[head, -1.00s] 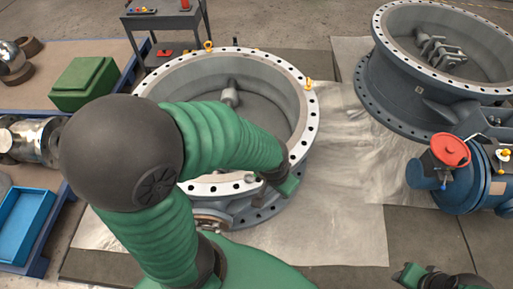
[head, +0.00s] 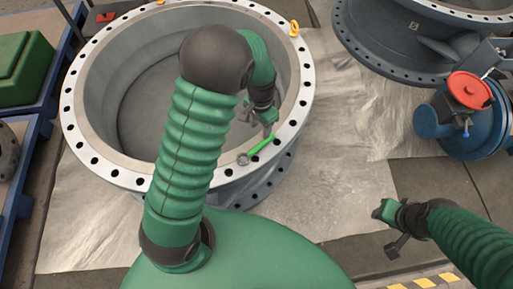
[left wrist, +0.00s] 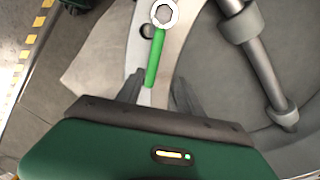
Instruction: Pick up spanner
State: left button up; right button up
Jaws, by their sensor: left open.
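The spanner (head: 258,149) has a bright green handle and a grey ring end. It lies on the flange rim of the near valve (head: 110,172). In the left wrist view the spanner (left wrist: 156,55) has its ring end away from me and its handle end towards my jaws. My left gripper (head: 267,122) is open and empty, just beside the handle's end. In the left wrist view its two dark fingers (left wrist: 158,88) are spread on either side of the handle's lower end. My right gripper (head: 388,228) is away to the lower right, its jaws unclear.
A second grey valve (head: 385,45) stands at the upper right, by a blue actuator with a red cap (head: 470,90). A yellow lifting eye (head: 294,28) sits on the near flange. The sheeted floor (head: 345,150) between the valves is clear.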

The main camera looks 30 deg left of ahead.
aim_at(263, 142)
pick_arm(q)
notch_tip(263, 142, down, 2)
jog(key=shift+f, duration=0.1)
jog(key=shift+d+f, duration=0.25)
jog(key=shift+d, duration=0.1)
jog(key=shift+s+d+f+b, duration=0.15)
jog(key=shift+d+f+b, duration=0.55)
jog(key=shift+d+b, duration=0.1)
jog(key=f, duration=0.2)
jog(key=f+b, duration=0.1)
jog(key=shift+a+f, duration=0.35)
jog(key=shift+s+a, duration=0.1)
jog(key=shift+a, duration=0.25)
jog(key=shift+c, duration=0.3)
jog(key=shift+d+r, duration=0.15)
jog(key=shift+d, duration=0.3)
grip_shut()
jog(key=shift+a, duration=0.1)
pick_arm(e)
jog(key=f, duration=0.1)
jog(key=d+f, duration=0.1)
jog(key=f, duration=0.1)
jog(key=shift+d+f, duration=0.2)
jog(key=shift+d, duration=0.05)
pick_arm(q)
jog(key=shift+a, duration=0.15)
pick_arm(e)
jog(key=shift+a, duration=0.2)
jog(key=shift+d, duration=0.1)
